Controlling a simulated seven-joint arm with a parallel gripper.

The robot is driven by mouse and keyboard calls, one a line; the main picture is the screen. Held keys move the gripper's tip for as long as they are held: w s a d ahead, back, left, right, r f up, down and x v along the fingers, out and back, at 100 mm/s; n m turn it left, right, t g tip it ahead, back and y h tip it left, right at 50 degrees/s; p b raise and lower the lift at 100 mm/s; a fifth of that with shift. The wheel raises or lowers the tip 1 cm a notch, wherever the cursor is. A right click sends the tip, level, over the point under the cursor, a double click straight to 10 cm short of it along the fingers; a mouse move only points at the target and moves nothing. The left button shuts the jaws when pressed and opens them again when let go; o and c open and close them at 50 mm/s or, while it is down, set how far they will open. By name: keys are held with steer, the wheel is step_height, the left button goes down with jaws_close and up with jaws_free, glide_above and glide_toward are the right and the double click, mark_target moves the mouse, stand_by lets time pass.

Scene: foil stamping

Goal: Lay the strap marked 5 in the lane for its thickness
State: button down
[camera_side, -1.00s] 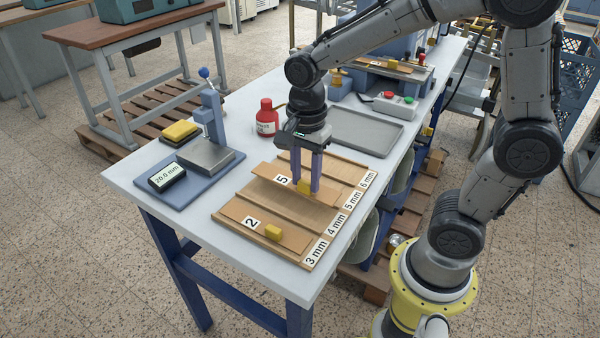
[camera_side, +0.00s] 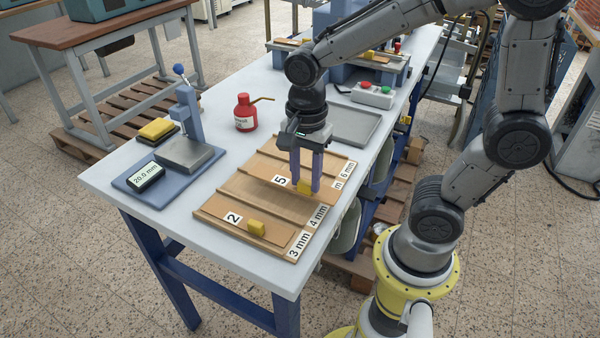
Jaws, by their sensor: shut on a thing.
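The tan strap marked 5 (camera_side: 280,182) has a yellow block on it, and my gripper (camera_side: 305,186) is shut on that block. The strap is over the far half of the wooden lane board (camera_side: 262,208), around the 5 mm lane. I cannot tell whether it touches the board. The lane labels run 3 mm (camera_side: 300,245), 4 mm (camera_side: 319,216), a third partly covered, and 6 mm (camera_side: 347,169). The strap marked 2 (camera_side: 270,236), with its own yellow block (camera_side: 256,227), lies in the 3 mm lane.
A thickness gauge (camera_side: 187,155) with a display (camera_side: 147,175) stands left of the board. A red bottle (camera_side: 245,113) stands behind the board. A grey tray (camera_side: 372,125) and a button box (camera_side: 372,94) are farther back. Bare table lies in front of the board.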

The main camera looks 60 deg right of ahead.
mark_target(303, 181)
steer(key=shift+s, duration=0.1)
stand_by(0.3)
steer(key=shift+r, duration=2)
steer(key=shift+w+r+n, duration=0.1)
steer(key=shift+w+n, duration=0.2)
steer(key=shift+w, duration=0.05)
steer(key=w+d+f, duration=0.1)
steer(key=w+d, duration=0.3)
steer(key=d, duration=0.1)
steer(key=shift+w+d+f, duration=0.25)
steer(key=shift+w+d, duration=0.05)
steer(key=shift+d, duration=0.05)
